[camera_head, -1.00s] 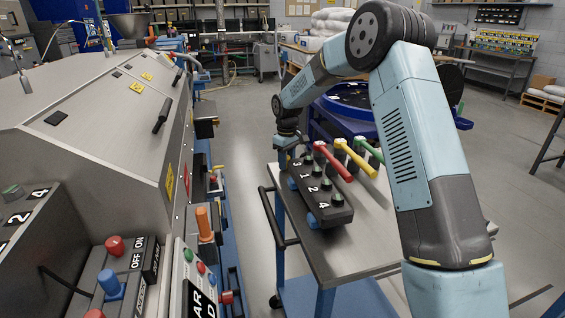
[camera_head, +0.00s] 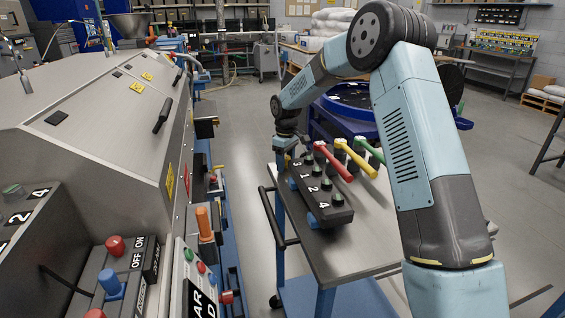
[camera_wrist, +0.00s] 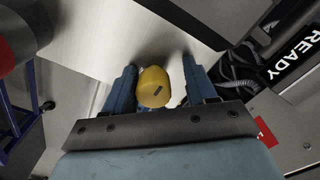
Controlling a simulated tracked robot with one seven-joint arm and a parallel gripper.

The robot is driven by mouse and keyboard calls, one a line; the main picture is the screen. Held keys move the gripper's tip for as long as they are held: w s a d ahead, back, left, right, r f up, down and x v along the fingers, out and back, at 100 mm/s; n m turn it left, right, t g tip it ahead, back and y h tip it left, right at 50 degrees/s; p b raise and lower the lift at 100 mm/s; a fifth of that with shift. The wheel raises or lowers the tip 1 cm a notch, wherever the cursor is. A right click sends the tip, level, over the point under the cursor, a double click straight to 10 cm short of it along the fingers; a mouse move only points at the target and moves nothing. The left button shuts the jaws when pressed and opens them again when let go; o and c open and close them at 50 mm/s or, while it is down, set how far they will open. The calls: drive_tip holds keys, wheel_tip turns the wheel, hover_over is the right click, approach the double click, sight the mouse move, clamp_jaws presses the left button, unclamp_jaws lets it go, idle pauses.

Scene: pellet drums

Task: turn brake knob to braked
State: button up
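A round yellow knob (camera_wrist: 153,86) with a short dark mark on its face shows in the wrist view; I can read no label on it. My gripper (camera_wrist: 160,86) is open, with one blue finger on each side of the knob. A gap shows between the knob and the right finger; the left finger is close to it, and I cannot tell whether they touch. In the head view my gripper (camera_head: 284,157) is at the far left corner of the cart, beside the numbered control box (camera_head: 320,193), partly hidden by my arm.
The grey-topped cart (camera_head: 345,248) carries the control box and red (camera_head: 335,162), yellow (camera_head: 355,158) and green levers. A large steel machine (camera_head: 100,110) stands left, across a clear floor strip. A "READY" panel (camera_wrist: 295,57) lies right in the wrist view.

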sight(286, 157)
drive_tip(key=shift+o, duration=0.2)
drive_tip(key=shift+w+r, duration=0.1)
drive_tip(key=shift+w+d+r, duration=0.1)
drive_tip(key=shift+r, duration=0.4)
wheel_tip(286, 157, up, 13)
drive_tip(key=shift+f, duration=0.2)
drive_tip(key=shift+r, duration=0.1)
drive_tip(key=s+d+r+m+t, duration=0.1)
drive_tip(key=s+d+r+m, duration=0.1)
drive_tip(key=s+d+r, duration=0.4)
drive_tip(key=s+d+r+m+t, duration=0.1)
drive_tip(key=s+d+r+m, duration=0.15)
drive_tip(key=s, duration=0.55)
drive_tip(key=s+d+r+m+t, duration=0.1)
drive_tip(key=s+d+r, duration=0.4)
drive_tip(key=s+r, duration=0.15)
drive_tip(key=s+d+f+m+t, duration=0.1)
drive_tip(key=s+d+m, duration=0.1)
drive_tip(key=s, duration=0.6)
drive_tip(key=s+d+f+m, duration=0.1)
drive_tip(key=s+d, duration=0.3)
drive_tip(key=s, duration=0.4)
drive_tip(key=s+d+f+m+t, duration=0.1)
drive_tip(key=s+d+f+m, duration=0.1)
drive_tip(key=s, duration=0.6)
drive_tip(key=shift+s+d+f+m+t, duration=0.2)
drive_tip(key=shift+d+f+m+t, duration=0.15)
drive_tip(key=shift+d, duration=0.25)
